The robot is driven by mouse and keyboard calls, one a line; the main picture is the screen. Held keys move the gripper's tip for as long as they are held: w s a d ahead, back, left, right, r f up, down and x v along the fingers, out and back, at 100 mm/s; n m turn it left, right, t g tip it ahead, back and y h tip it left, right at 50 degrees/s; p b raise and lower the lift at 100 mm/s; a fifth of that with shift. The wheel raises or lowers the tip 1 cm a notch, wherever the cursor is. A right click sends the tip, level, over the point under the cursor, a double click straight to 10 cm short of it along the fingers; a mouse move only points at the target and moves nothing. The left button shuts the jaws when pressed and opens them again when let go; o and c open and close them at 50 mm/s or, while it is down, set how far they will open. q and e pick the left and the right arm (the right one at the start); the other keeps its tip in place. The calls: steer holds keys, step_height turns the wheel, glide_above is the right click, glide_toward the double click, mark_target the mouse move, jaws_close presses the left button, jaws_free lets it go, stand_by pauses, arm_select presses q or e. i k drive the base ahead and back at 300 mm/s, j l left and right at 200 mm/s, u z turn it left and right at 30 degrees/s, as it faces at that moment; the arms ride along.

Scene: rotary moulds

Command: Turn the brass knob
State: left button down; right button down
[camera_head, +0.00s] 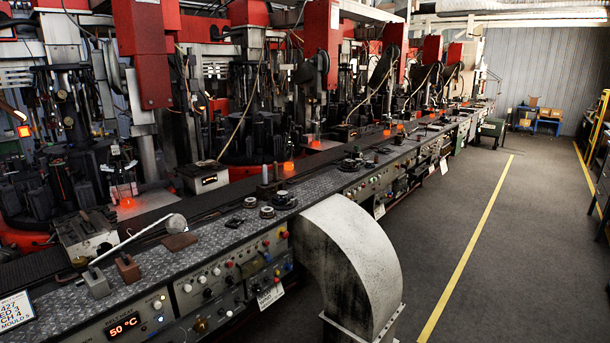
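A small brass-coloured knob (200,326) shows low on the front face of the long control bench (225,236), near the bottom edge of the picture. It sits right of the red "50 °C" display (123,326) and below a row of small buttons. It is too small to tell which way it is turned. Neither of my grippers is in view, and nothing of my arms shows.
A large curved grey duct (350,255) stands out from the bench front, right of the knob. A metal rod with a round end (175,222) rests on blocks on the bench top. The floor aisle (480,230) on the right is clear.

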mark_target(80, 261)
steer(key=u, duration=1.45)
